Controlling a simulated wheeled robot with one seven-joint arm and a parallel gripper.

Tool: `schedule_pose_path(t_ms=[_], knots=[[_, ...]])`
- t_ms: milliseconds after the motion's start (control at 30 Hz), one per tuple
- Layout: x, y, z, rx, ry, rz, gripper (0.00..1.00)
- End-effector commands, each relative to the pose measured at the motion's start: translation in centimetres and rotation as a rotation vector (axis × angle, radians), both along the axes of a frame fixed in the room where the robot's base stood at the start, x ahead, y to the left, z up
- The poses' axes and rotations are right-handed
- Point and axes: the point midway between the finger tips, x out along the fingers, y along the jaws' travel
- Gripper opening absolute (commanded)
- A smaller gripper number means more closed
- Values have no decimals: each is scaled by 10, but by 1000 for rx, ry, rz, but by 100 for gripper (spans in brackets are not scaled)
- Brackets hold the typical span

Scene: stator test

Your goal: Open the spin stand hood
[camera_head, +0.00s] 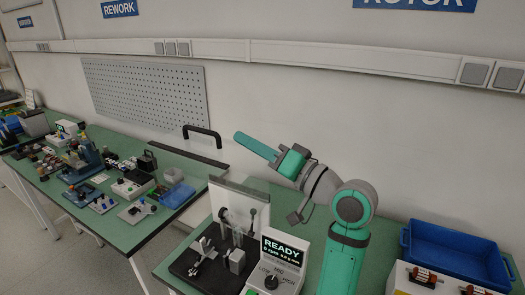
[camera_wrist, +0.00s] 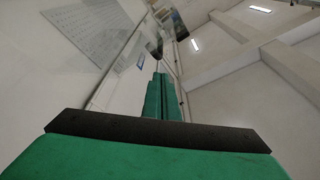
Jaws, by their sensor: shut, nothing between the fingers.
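The spin stand has a black base (camera_head: 190,262) and a white control box (camera_head: 283,248) whose display reads READY. Metal fittings stand uncovered on the base, with a pale upright panel (camera_head: 240,195) behind them. A black handle (camera_head: 202,131) and a dark bar (camera_head: 208,156) show above and left of that panel. They look like the raised edge of a clear hood, but the clear part is too faint to make out. My gripper (camera_head: 238,135) is shut and empty, right of the handle and apart from it. Its closed fingers (camera_wrist: 161,78) show in the wrist view.
A blue bin (camera_head: 455,246) stands at the right, behind a white fixture (camera_head: 440,284) with red and dark parts. The left green table (camera_head: 135,237) is crowded with small devices. A pegboard (camera_head: 150,98) hangs on the wall behind. Air around my gripper looks clear.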

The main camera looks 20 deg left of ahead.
Motion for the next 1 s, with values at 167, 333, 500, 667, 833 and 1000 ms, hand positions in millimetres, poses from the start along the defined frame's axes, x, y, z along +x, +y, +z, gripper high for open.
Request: schedule_pose_path(t_ms=[167,333,500,667,833,1000], knots=[[6,32,5,-1,1,4,0],[-7,40,-13,0,1,-1,0],[-14,46,-20,0,0,-1,0],[-15,47,-22,-1,2,-1,0],[-15,48,-23,-2,3,-1,0],[-20,53,-26,-5,-5,8,0]])
